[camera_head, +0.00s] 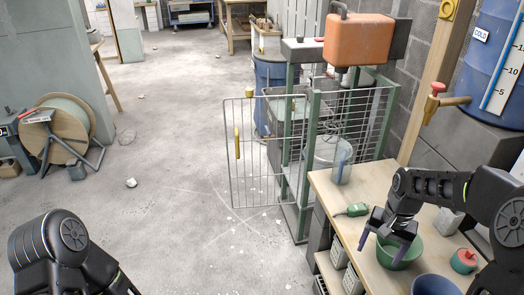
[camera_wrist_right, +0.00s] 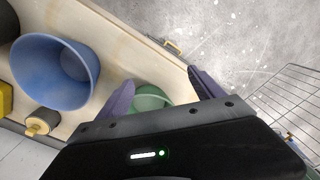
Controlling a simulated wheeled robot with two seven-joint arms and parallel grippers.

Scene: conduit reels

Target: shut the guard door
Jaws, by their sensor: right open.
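The guard door (camera_head: 265,165) is a wire mesh panel standing open, swung out to the left of the green-posted guard frame (camera_head: 312,150). A yellow handle (camera_head: 237,143) sits near its free left edge. Mesh that looks like this door (camera_wrist_right: 292,98) also shows at the right of the right wrist view. My right gripper (camera_head: 383,246) is open, fingers pointing down by the green bowl on the bench, right of and apart from the door. Its purple fingers (camera_wrist_right: 160,88) frame part of the bowl in the wrist view. My left gripper is not in view; only my left arm shows, lower left.
The wooden bench (camera_head: 335,190) carries a green bowl (camera_head: 400,250), a blue bowl (camera_head: 436,285), a green device (camera_head: 354,210) and a clear container (camera_head: 341,165). An orange machine head (camera_head: 358,40) tops the frame. A cable reel (camera_head: 58,128) stands left.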

